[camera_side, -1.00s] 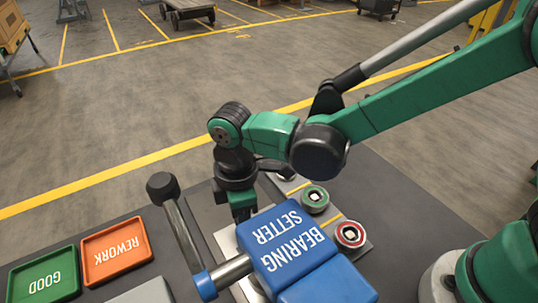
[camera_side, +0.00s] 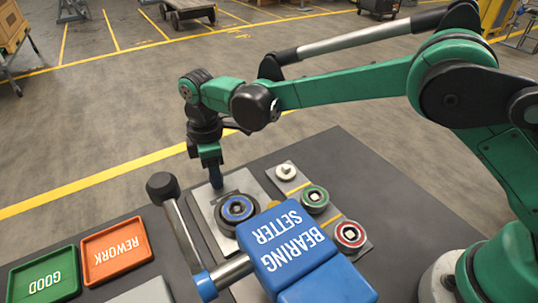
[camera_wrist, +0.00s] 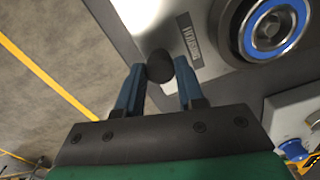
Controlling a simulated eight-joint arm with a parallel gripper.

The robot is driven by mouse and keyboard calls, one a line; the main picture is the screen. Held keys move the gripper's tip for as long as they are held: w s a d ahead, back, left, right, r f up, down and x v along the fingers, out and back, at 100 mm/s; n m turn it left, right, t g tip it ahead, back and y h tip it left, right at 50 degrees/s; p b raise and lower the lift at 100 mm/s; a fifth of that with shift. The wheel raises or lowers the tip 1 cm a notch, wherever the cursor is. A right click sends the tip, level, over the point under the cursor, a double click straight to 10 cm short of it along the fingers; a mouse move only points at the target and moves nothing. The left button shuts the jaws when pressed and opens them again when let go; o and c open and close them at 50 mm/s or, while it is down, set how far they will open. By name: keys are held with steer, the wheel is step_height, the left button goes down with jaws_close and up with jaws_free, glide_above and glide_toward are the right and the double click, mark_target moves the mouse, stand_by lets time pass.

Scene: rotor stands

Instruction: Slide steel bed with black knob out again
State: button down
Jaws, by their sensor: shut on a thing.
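The steel bed (camera_side: 200,203) lies out from under the blue bearing setter (camera_side: 290,236) in the side view. A blue-ringed round part (camera_side: 238,208) sits on the bed, just clear of the setter's blue head. My gripper (camera_side: 215,184) points down at the bed's far end. In the wrist view my gripper (camera_wrist: 161,78) has its two blue fingers closed around the black knob (camera_wrist: 160,66). The bed (camera_wrist: 185,22) and the blue-ringed part (camera_wrist: 273,28) also show there. The knob is hidden by my fingers in the side view.
A rack (camera_side: 333,222) right of the bed holds a white piece (camera_side: 286,171), a green-ringed part (camera_side: 315,198) and a red-ringed part (camera_side: 350,235). The setter's black-ended lever (camera_side: 163,187) stands close left. A green GOOD tray (camera_side: 43,277) and orange REWORK tray (camera_side: 116,251) lie further left.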

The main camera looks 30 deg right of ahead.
steer(key=shift+w, duration=0.25)
steer(key=c, duration=0.5)
jaws_free()
steer(key=shift+c, duration=0.2)
steer(key=shift+r, duration=2.85)
steer(key=s+d+r+m+t, duration=0.3)
steer(key=s+d+r+m, duration=0.15)
steer(key=d, duration=0.35)
steer(key=s+d+r+m+t, duration=0.2)
steer(key=s+d+r+m, duration=0.15)
steer(key=d+m, duration=0.35)
steer(key=s+d+f+m+t, duration=0.2)
steer(key=s+d+f+m, duration=0.1)
steer(key=s+d, duration=0.3)
steer(key=shift+f, duration=0.25)
